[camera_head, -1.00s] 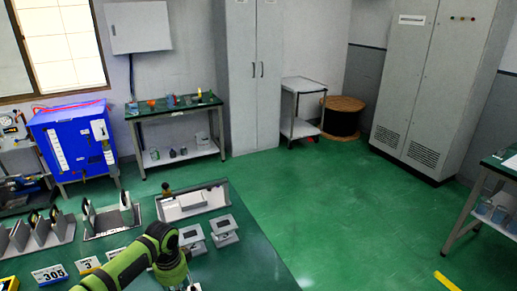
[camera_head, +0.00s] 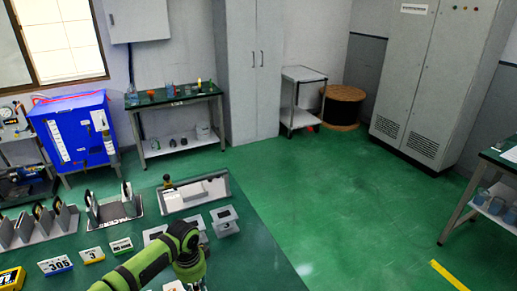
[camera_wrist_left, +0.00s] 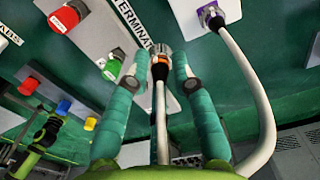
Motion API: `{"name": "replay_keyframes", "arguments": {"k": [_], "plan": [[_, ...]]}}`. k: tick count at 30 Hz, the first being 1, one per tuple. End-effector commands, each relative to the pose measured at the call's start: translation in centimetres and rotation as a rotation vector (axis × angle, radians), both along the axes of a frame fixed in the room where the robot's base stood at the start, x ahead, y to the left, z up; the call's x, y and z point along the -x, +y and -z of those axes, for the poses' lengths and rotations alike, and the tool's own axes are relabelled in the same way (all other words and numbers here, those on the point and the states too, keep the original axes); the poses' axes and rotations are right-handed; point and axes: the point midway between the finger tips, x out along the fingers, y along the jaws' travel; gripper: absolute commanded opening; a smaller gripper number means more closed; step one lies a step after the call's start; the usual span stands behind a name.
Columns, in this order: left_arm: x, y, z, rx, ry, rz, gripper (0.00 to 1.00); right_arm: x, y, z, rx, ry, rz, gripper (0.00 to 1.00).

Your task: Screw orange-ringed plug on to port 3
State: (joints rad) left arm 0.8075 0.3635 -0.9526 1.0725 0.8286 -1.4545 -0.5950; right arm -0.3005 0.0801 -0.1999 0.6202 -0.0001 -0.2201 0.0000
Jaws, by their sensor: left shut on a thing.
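In the left wrist view, the two teal fingers of my left gripper (camera_wrist_left: 161,68) are shut on the orange-ringed plug (camera_wrist_left: 160,58). Its pale cable (camera_wrist_left: 161,125) runs back between the fingers toward the wrist. The plug's front end is at a metallic fitting on a light panel marked "TERMINAT…"; I cannot tell whether it is seated. No port number is readable there. In the head view my green left arm comes in from the lower left, and its gripper is at the bottom edge, mostly cut off.
In the wrist view, a purple-ringed plug (camera_wrist_left: 208,14) with a pale cable sits close on the right. A green knob (camera_wrist_left: 111,68) and a red knob (camera_wrist_left: 68,16) are on the left. Several devices stand on the green table (camera_head: 255,262), including a grey tray (camera_head: 196,190).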

Motion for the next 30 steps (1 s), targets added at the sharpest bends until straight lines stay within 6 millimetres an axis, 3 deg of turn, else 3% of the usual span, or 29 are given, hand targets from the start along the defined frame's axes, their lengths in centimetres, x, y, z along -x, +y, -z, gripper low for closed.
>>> {"name": "replay_keyframes", "arguments": {"k": [13, 30], "plan": [[0.1, -0.6, 0.0, 0.000, -0.001, 0.000, 0.00, 0.0, 0.0, -0.2, 0.000, 0.000, 0.000, 0.48], [1.4, -4.7, 0.3, 0.000, -0.001, 0.000, 0.00, 0.0, 0.0, -1.4, 0.000, 0.000, 0.000, 0.48]]}}
